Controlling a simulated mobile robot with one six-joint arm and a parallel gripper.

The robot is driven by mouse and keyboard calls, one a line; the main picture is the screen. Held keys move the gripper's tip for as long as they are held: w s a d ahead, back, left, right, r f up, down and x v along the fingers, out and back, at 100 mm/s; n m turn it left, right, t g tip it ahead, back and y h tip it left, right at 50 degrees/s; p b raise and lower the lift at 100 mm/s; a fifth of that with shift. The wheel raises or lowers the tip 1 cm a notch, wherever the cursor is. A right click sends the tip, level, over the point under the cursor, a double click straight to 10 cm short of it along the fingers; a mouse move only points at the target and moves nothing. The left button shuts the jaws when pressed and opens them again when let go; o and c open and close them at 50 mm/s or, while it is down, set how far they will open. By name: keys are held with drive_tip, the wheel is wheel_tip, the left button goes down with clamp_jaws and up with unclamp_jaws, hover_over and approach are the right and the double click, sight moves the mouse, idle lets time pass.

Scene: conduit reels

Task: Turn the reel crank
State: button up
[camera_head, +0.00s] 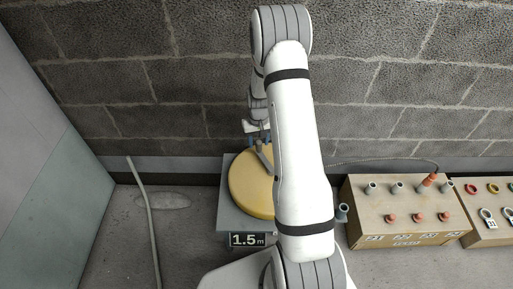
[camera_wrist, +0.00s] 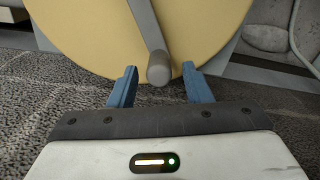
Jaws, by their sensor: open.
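The reel (camera_head: 248,187) is a yellow disc on a grey stand (camera_head: 228,218) with a "1.5 m" label, left of centre in the head view. My arm hides its right part. The yellow reel face (camera_wrist: 90,30) also fills the top of the wrist view. The grey crank arm (camera_wrist: 146,22) runs down across it to a round grey knob (camera_wrist: 159,68). My gripper (camera_wrist: 158,72) is open, with blue fingers on the left and right of the knob and gaps on both sides. In the head view the gripper (camera_head: 257,139) is at the reel's upper edge, partly hidden.
A wooden box (camera_head: 405,205) with grey and orange pegs stands right of the reel. Another board (camera_head: 490,212) with rings is at the far right. A grey conduit (camera_head: 146,215) lies on the floor at left. A block wall (camera_head: 120,70) stands close behind.

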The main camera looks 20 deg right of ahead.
sight(265, 157)
drive_tip(key=shift+f, duration=1.4)
drive_tip(key=shift+c, duration=0.5)
